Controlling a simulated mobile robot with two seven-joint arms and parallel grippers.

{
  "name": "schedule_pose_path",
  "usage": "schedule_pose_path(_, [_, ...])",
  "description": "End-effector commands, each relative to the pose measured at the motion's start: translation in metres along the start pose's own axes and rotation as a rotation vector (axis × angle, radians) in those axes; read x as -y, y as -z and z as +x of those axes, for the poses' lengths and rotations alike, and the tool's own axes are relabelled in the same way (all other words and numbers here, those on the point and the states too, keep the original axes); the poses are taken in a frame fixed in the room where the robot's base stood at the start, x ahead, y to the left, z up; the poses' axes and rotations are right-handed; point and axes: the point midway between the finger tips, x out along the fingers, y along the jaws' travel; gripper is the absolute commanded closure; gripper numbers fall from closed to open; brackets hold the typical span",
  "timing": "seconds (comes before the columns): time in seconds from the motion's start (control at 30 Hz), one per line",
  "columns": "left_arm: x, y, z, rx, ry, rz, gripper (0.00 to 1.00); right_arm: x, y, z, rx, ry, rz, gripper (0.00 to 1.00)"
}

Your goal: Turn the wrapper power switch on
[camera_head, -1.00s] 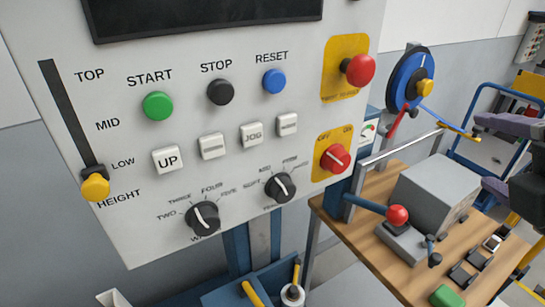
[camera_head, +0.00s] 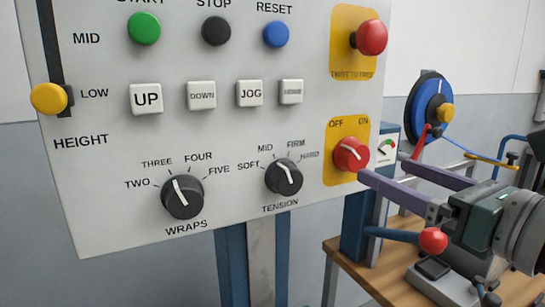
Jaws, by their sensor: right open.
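The power switch is a red rotary knob (camera_head: 350,154) on a yellow plate (camera_head: 335,178) at the lower right of the control panel. OFF is printed at its upper left and ON at its upper right. The white mark on the knob appears to slant toward OFF. My right gripper (camera_head: 383,167) comes in from the right with its two purple fingers spread apart and nothing between them. The nearer fingertip is just right of the knob in the picture; whether it touches is unclear. My left gripper is not in view.
A red emergency-stop button (camera_head: 371,37) sits above the switch. The tension dial (camera_head: 283,177) and wraps dial (camera_head: 182,197) are to its left. A small gauge (camera_head: 386,150) is beside the panel.

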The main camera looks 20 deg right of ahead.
Motion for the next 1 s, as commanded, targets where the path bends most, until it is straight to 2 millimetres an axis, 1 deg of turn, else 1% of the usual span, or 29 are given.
schedule_pose_path(0.03, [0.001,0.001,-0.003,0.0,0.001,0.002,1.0,0.001,-0.003,0.008,0.005,0.003,0.003,0.11])
schedule_pose_path(0.2, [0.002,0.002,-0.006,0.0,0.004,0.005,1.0,0.0,-0.003,0.032,0.004,0.003,0.005,0.11])
schedule_pose_path(0.3, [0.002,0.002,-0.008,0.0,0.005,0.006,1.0,0.0,-0.002,0.045,0.003,0.002,0.004,0.11])
schedule_pose_path(0.43, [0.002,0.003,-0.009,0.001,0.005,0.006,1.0,0.0,-0.001,0.057,0.001,0.002,0.004,0.11])
schedule_pose_path(0.6, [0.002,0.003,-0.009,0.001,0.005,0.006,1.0,-0.001,0.0,0.064,0.0,0.0,0.004,0.11])
schedule_pose_path(0.87, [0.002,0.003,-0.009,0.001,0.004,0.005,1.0,-0.001,0.0,0.065,-0.001,-0.001,0.004,0.11])
schedule_pose_path(1.0, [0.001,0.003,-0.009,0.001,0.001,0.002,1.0,-0.001,0.0,0.064,-0.001,0.0,0.004,0.27])
